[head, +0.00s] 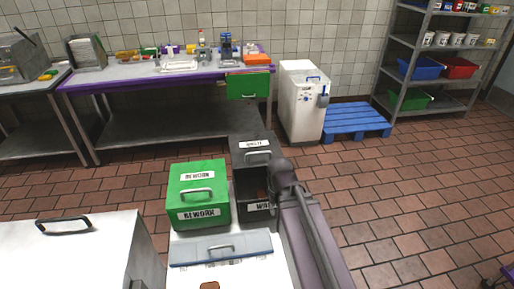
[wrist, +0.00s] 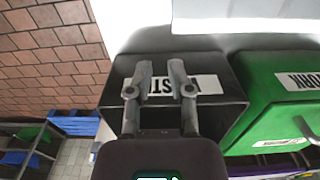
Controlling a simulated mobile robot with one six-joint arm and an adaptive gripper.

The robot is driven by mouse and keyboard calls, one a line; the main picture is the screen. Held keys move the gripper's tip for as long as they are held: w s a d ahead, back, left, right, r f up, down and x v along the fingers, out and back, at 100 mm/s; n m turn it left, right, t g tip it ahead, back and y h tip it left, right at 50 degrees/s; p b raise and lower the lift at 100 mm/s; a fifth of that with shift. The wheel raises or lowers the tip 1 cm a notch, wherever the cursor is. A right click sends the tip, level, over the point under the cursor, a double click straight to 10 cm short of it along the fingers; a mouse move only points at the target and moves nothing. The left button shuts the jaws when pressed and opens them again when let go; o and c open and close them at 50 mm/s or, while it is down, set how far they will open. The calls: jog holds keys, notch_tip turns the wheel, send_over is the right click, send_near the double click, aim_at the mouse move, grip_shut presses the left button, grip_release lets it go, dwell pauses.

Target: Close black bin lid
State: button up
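The black bin (head: 258,219) labelled waste stands right of the green bin in the head view. Its black lid (head: 243,158), with a label and a grey handle (head: 257,157), is raised behind the opening. My gripper is largely hidden by my own arm in the head view, over the bin's right side. In the wrist view my gripper (wrist: 161,66) has its two fingers apart with nothing between them. They are in front of the black bin's white front label (wrist: 205,84). The lid cannot be made out in the wrist view.
The green rework bin (head: 183,187) with a shut lid stands close on the left. A container with a blue-grey lid (head: 240,249) is in front. A white box (head: 75,250) is at left. A green flap (head: 248,86) hangs from the table behind.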

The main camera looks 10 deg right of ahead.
jog(key=w+r+t+p, duration=0.1)
jog(key=w+r+p, duration=0.3)
jog(key=w, duration=0.5)
jog(key=w+r+t+p, duration=0.1)
jog(key=w+r+p, duration=0.3)
jog(key=w, duration=0.6)
jog(key=w+a+r+t+p, duration=0.1)
jog(key=w+r+p, duration=0.4)
jog(key=w, duration=0.5)
jog(key=shift+w+a+r+t, duration=0.15)
jog(key=shift+r+t, duration=0.25)
jog(key=shift+r, duration=0.3)
grip_shut()
jog(key=shift+f+b, duration=0.25)
jog(key=shift+b, duration=0.05)
jog(key=b, duration=0.9)
send_over(258, 158)
jog(key=w, duration=0.4)
notch_tip(258, 158, down, 9)
jog(key=shift+f, duration=0.1)
jog(key=shift+s+f+b, duration=0.15)
jog(key=shift+s+b, duration=0.05)
jog(key=shift+s, duration=0.8)
jog(key=shift+s+f+b, duration=0.1)
jog(key=shift+s+b, duration=0.05)
jog(key=shift+s, duration=0.85)
